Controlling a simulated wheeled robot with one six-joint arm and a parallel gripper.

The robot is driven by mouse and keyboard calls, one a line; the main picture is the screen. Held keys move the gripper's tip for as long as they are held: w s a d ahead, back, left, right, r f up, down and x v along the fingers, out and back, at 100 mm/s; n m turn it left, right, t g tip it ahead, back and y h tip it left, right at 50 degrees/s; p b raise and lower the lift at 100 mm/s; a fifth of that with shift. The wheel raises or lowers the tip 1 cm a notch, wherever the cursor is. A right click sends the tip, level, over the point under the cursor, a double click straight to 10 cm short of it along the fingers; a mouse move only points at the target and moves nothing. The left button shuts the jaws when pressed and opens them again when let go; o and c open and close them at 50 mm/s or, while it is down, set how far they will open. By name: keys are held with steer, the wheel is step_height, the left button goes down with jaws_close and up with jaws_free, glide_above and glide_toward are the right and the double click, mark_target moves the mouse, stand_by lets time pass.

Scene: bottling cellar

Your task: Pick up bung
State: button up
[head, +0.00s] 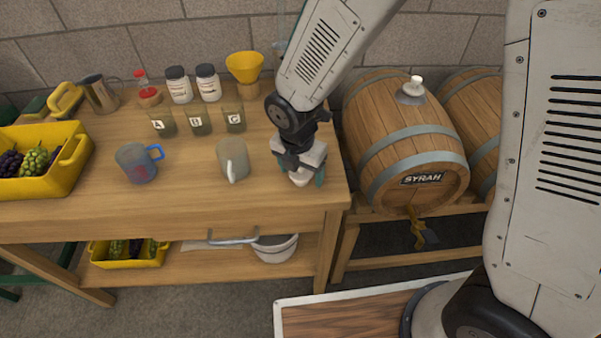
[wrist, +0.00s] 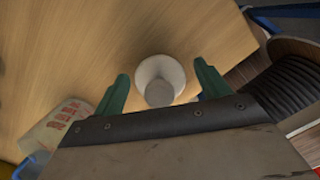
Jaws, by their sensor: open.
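A whitish bung (wrist: 160,78), round and tapered with a smaller grey end, stands on the wooden table (wrist: 80,40) in the wrist view. My gripper (wrist: 161,74) is open, with one green fingertip on each side of the bung and visible gaps between. In the head view my gripper (head: 303,175) is low over the table's right front corner. A pale shape (head: 299,181) shows between its fingers there, mostly hidden by the gripper. Another white stopper (head: 416,82) sits on top of the Syrah barrel (head: 390,130).
A grey mug (head: 232,160) stands just left of my gripper, and a blue-handled measuring jug (head: 136,163) farther left. Labelled glasses (head: 197,121), white jars (head: 179,85) and a yellow funnel (head: 243,68) stand behind. A yellow grape crate (head: 75,165) is at the left.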

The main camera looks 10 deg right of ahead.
steer(key=c, duration=1)
steer(key=shift+r, duration=0.15)
